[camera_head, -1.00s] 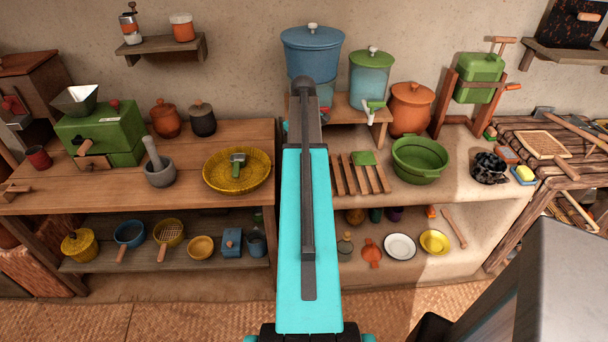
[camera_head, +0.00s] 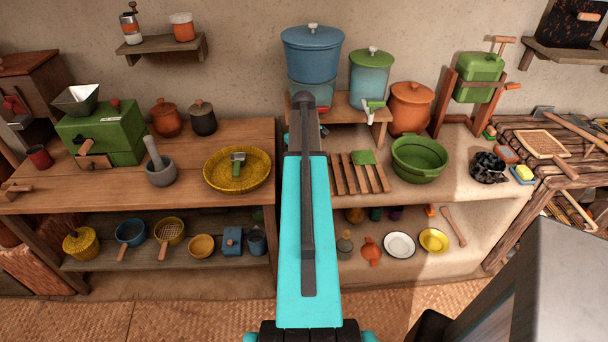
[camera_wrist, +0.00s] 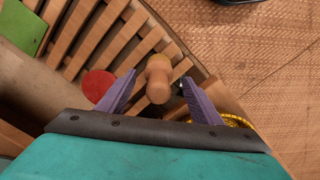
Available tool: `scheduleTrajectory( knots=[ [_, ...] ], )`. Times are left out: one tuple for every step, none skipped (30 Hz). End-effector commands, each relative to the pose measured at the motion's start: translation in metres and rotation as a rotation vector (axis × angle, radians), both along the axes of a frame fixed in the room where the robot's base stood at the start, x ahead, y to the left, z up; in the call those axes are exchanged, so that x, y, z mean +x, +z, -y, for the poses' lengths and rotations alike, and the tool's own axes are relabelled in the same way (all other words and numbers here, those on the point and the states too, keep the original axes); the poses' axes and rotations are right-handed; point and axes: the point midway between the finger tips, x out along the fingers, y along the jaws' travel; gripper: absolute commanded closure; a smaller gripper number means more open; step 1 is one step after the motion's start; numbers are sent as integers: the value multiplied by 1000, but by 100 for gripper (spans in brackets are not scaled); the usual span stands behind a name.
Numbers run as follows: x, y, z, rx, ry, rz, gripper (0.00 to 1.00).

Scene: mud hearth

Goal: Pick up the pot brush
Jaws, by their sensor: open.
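In the wrist view, a light wooden knob-like piece (camera_wrist: 157,78), which looks like the top of the pot brush handle, stands between the purple fingers of my gripper (camera_wrist: 158,88). The fingers are open, one on each side of it, and I see no clear contact. Its lower part is mostly hidden beneath the knob.
A slatted wooden rack (camera_head: 345,180) with a green square piece (camera_head: 364,157) lies close by. A red disc (camera_wrist: 97,84) is near the left finger. The yellow woven tray (camera_head: 215,178) and green basin (camera_head: 420,172) stand on either side of my arm.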

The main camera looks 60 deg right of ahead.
Motion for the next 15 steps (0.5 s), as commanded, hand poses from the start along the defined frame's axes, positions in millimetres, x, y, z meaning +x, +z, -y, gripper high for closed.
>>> scheduleTrajectory(
  knots=[
    [0, -2, 0, 1, 0, -1, 40],
    [0, -3, 0, 1, 0, -1, 40],
    [0, -6, 1, 0, 0, -1, 40],
    [0, -8, 1, 1, 0, -1, 40],
    [0, -11, 1, 1, 0, -1, 40],
    [-1, -14, 1, 2, 0, -2, 40],
    [-1, -17, 1, 2, 0, -2, 40],
    [-1, -19, 2, 1, 0, -1, 40],
    [-1, -23, 2, 1, 0, -1, 40],
    [-1, -26, 2, 1, 0, -1, 40],
    [-1, -29, 2, 2, 0, -2, 40],
    [-1, -33, 2, 1, 0, -1, 40],
    [-1, -36, 2, 1, 0, -1, 40],
    [-1, -38, 2, 1, 0, -1, 40],
    [-1, -41, 2, 1, 0, -1, 40]
  ],
)
